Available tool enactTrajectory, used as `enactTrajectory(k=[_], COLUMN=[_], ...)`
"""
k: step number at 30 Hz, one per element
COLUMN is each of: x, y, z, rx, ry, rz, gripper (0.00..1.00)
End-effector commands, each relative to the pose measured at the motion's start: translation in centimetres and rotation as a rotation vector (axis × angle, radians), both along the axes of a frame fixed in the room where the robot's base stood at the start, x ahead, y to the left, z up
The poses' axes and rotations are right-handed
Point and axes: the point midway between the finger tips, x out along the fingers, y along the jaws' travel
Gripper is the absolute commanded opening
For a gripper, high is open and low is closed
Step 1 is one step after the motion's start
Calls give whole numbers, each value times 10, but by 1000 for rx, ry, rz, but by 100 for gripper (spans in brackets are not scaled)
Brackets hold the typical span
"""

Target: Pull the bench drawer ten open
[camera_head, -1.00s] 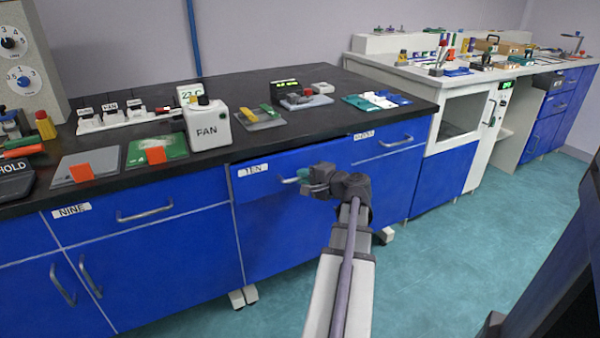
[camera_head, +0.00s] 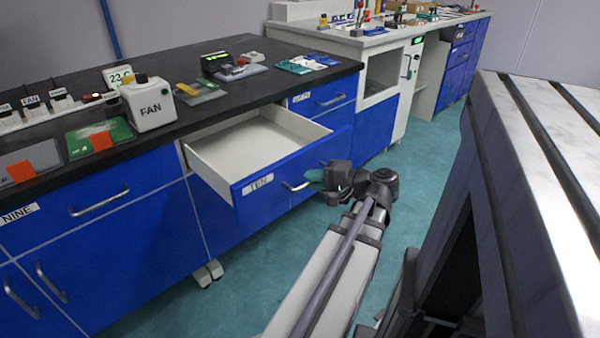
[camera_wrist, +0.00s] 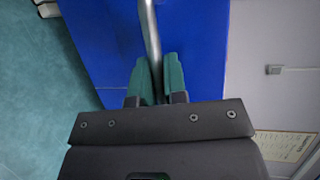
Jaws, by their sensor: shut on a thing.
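The bench drawer ten (camera_head: 255,186) has a blue front with a "TEN" label and stands pulled out from the black-topped bench. Its white inside (camera_head: 255,142) shows and looks empty. My gripper (camera_head: 316,176) is at the drawer's bar handle (camera_head: 296,186), in front of the blue face. In the wrist view, the green fingers of my gripper (camera_wrist: 157,78) are shut on the metal handle (camera_wrist: 150,35), one on each side of it. The blue drawer front (camera_wrist: 198,45) lies behind them. Part of the handle is hidden by the fingers.
Drawer nine (camera_head: 95,195) is shut on the left. A white cabinet (camera_head: 395,80) stands at the back right. A large dark structure with a pale slotted top fills the right side. Teal floor (camera_head: 425,160) lies between.

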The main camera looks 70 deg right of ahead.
Motion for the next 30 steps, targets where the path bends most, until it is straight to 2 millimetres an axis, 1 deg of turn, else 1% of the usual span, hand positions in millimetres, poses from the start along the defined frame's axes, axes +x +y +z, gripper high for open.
enactTrajectory(k=[3,12,13,20,26,30], x=[-4,-4,-4,-4,-4,-10], y=[2,2,2,1,1,5], z=[0,0,0,0,0,3], rx=[-1,-1,-1,0,0,-1], ry=[0,0,0,0,0,0], rz=[2,1,1,0,0,5], gripper=[0,0,14,36,37,37])
